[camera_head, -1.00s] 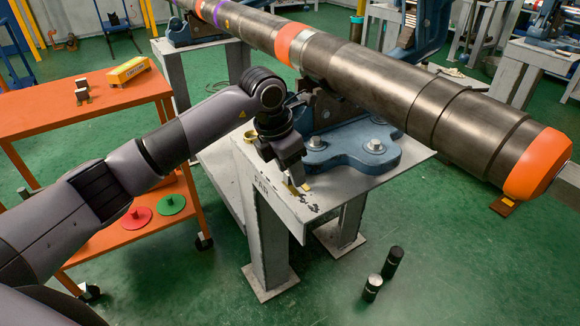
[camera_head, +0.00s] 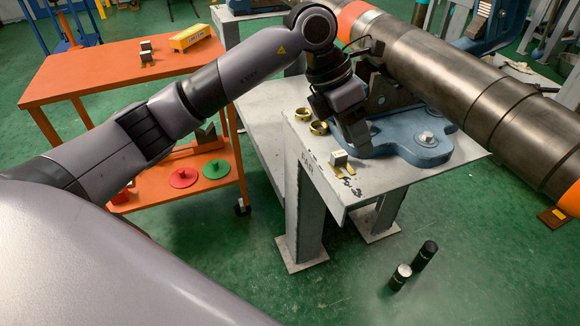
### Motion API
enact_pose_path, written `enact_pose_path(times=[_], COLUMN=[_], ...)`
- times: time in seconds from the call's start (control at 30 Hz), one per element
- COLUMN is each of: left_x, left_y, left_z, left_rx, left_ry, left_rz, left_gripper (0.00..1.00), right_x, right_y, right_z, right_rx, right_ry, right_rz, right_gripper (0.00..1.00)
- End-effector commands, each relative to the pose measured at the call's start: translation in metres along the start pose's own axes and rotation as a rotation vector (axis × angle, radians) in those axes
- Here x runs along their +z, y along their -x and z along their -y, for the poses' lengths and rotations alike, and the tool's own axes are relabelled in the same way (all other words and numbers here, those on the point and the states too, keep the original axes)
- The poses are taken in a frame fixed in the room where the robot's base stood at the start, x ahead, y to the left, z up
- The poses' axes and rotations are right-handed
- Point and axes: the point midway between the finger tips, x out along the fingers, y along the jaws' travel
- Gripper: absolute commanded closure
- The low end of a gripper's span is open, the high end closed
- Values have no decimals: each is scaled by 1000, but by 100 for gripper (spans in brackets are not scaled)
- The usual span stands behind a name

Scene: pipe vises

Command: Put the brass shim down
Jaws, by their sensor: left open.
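The brass shim (camera_head: 345,174) is a small flat yellow piece lying on the grey bench top near its front edge. A small grey metal block (camera_head: 338,157) stands at its back edge; I cannot tell whether it rests on the shim. My left gripper (camera_head: 357,142) is open, just behind and to the right of the block, beside the blue vise base (camera_head: 410,140). It appears clear of the shim, and its fingertips are partly hard to make out. My right gripper is not in view.
A long steel pipe (camera_head: 450,85) runs above the vise. An orange cart (camera_head: 95,75) stands at left. Two black cylinders (camera_head: 425,255) stand on the green floor.

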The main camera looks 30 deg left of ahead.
Motion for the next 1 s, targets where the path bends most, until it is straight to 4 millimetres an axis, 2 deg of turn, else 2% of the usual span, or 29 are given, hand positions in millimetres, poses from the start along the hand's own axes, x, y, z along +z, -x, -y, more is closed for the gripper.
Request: enact_pose_path(times=[0.03,0.1,0.17,0.3,0.43,0.57,0.73,0.87,1.0], left_x=[0,3,6,13,19,19,-2,-38,-92], left_y=[-22,-41,-50,-52,-40,-30,-36,-61,-99], left_z=[24,59,88,136,153,143,98,58,29], left_rx=[-126,-308,-460,-793,-1061,-1278,-1460,-1510,-1475], left_ry=[3,28,68,230,464,767,1258,1684,2118], left_rz=[43,128,203,382,547,703,874,963,1004], left_gripper=[54,54,54,54,54,54,54,54,54], right_x=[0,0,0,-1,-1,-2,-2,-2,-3], right_y=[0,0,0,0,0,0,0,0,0], right_z=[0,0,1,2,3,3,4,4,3], right_rx=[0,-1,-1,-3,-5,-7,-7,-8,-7], right_ry=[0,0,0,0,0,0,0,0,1], right_rz=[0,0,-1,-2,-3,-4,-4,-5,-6], right_gripper=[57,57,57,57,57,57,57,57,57])
